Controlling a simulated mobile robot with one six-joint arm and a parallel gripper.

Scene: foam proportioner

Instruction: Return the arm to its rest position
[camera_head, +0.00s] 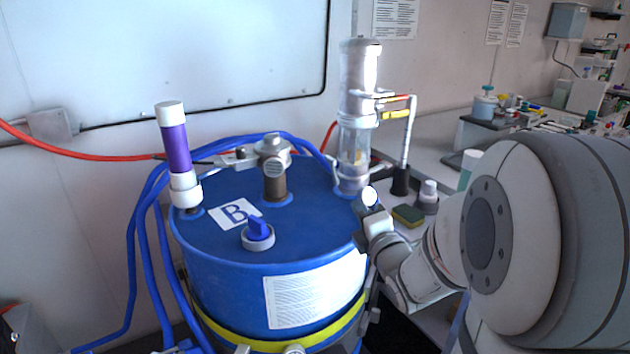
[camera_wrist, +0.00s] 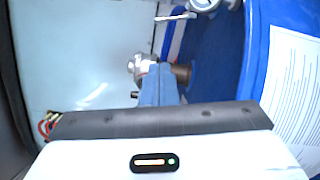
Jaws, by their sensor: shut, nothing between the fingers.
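My arm reaches in from the right in the head view, and my gripper (camera_head: 368,210) is beside the upper right rim of the blue drum (camera_head: 320,240). In the wrist view the fingers of my gripper (camera_wrist: 159,72) are together with nothing between them. The drum top (camera_wrist: 222,60) and the metal fitting (camera_wrist: 140,66) lie beyond them. I cannot tell whether the gripper touches the drum.
On the drum stand a purple-and-white cylinder (camera_head: 176,150), a metal fitting (camera_head: 273,165), a blue knob (camera_head: 259,232) and a tall clear column (camera_head: 357,110). Blue hoses (camera_head: 131,260) hang at left. A bench with a sponge (camera_head: 408,215) is behind my arm.

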